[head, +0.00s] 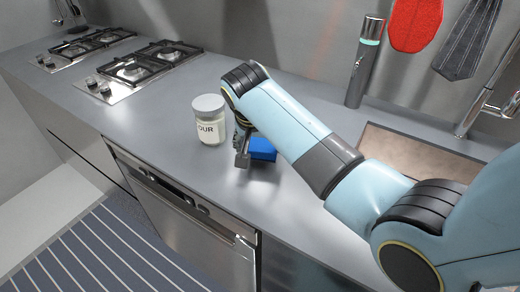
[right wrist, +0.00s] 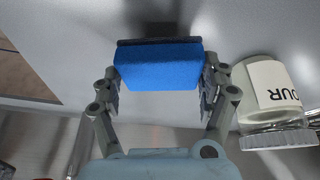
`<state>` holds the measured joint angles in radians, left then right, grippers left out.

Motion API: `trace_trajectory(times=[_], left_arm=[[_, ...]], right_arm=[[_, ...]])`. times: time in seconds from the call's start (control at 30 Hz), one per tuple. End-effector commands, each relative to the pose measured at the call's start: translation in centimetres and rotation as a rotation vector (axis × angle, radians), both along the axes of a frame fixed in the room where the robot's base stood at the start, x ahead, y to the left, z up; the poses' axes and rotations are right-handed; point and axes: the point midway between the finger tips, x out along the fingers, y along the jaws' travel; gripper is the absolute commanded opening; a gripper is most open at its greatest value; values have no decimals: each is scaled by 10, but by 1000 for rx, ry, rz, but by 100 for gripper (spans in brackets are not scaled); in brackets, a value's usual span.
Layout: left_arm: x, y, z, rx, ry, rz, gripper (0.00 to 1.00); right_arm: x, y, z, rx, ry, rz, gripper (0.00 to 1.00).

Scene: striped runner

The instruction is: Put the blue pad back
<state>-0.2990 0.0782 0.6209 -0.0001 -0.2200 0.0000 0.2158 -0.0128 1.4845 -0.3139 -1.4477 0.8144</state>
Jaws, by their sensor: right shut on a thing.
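The blue pad (head: 262,149) is a small block beside my right gripper (head: 242,160), over the grey counter in the head view. In the right wrist view the blue pad (right wrist: 158,66) has a dark layer along one long side. It sits between the two fingers of my right gripper (right wrist: 160,88), which is shut on it at its two ends. A dark shadow shows on the counter beyond the pad; I cannot tell how high it is held. My left gripper is in neither view.
A jar with a pale lid (head: 209,120) stands just left of the right gripper; the right wrist view also shows it (right wrist: 272,95). A dark cylinder (head: 364,62) stands by the wall, near a sink (head: 400,155). Gas hobs (head: 150,65) lie left.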

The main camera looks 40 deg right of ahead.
Motion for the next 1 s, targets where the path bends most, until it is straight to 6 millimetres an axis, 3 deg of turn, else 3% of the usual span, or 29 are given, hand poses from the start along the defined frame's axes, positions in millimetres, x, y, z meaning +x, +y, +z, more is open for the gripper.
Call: trace_trajectory(times=[0.17, 0.47, 0.5, 0.67, 1.0], left_arm=[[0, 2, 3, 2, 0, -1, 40], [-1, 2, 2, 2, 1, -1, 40], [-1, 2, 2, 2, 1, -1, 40], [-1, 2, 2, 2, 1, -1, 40], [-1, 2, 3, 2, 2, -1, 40]], right_arm=[[-1, 0, -22, 0, 2, 1, 52], [-1, 0, -25, 0, 0, 0, 52], [-1, 0, -25, -1, 1, 0, 79], [-1, 0, -25, 0, 0, 0, 100], [-1, 1, -21, 1, -1, 0, 100]])
